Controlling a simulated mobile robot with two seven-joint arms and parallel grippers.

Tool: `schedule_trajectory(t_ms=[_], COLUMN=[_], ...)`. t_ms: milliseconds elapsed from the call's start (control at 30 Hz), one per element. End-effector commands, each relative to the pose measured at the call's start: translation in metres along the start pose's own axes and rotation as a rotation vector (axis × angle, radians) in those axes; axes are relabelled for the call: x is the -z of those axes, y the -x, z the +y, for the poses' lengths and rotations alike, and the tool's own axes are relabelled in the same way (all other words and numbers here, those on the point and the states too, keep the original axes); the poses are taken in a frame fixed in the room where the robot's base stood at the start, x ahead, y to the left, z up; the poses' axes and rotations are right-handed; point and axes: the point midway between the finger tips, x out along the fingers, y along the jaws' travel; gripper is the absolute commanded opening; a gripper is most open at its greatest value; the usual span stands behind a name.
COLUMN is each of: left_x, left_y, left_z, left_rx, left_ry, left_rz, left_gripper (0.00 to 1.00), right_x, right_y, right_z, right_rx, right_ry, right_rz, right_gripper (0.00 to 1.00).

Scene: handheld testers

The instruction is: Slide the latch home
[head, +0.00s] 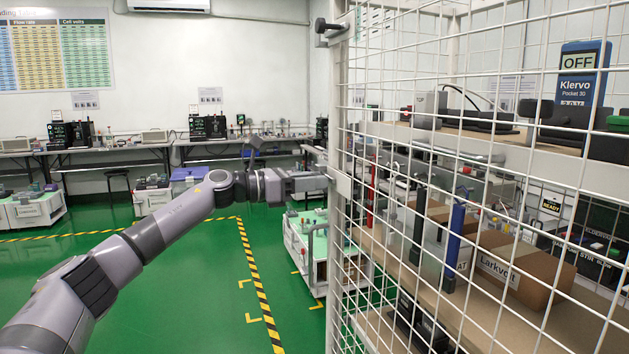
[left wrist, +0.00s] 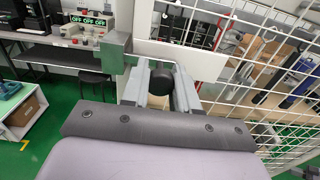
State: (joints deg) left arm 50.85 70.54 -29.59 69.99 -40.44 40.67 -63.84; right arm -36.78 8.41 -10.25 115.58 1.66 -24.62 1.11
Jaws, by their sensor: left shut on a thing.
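My left gripper (head: 312,182) reaches the white post (head: 340,130) of the wire cage at about mid-height. In the left wrist view its two fingers stand on either side of a dark round knob (left wrist: 162,78), and it is shut on this latch knob. A grey latch bar (left wrist: 145,60) runs beside the knob, close to a grey block (left wrist: 115,50). In the head view the fingers hide the knob. How far the bar reaches into any catch cannot be told. My right gripper is in neither view.
Wire mesh (head: 480,150) fills the right side. Behind it, shelves hold a blue Klervo tester (head: 581,75) reading OFF and a Larkvo cardboard box (head: 525,272). Another dark knob (head: 332,28) sits high on the post. A white cart (head: 320,250) stands behind; green floor is open at left.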

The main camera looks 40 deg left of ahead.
Motion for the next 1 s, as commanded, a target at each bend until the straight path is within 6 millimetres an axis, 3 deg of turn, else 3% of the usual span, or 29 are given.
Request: schedule_trajectory(t_ms=[367, 400, 467, 767, 1000], left_x=[-0.002, -0.003, -0.003, -0.001, 0.004], left_y=[0.002, 0.002, 0.002, 0.002, 0.025], left_z=[0.006, 0.007, 0.007, 0.005, 0.005], left_rx=[-0.011, -0.012, -0.012, -0.006, -0.007], left_ry=[-0.002, -0.002, -0.002, -0.001, -0.003], left_rz=[-0.006, -0.006, -0.006, -0.003, 0.001], left_gripper=[0.0, 0.35, 0.53, 0.53, 0.53], right_x=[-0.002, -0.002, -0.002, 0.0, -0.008], right_y=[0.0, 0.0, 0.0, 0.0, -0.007], right_z=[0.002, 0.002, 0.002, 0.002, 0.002], right_rx=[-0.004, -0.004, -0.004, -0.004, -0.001], right_ry=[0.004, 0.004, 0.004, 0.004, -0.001], right_rz=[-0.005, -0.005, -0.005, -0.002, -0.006], right_gripper=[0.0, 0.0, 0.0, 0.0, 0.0])
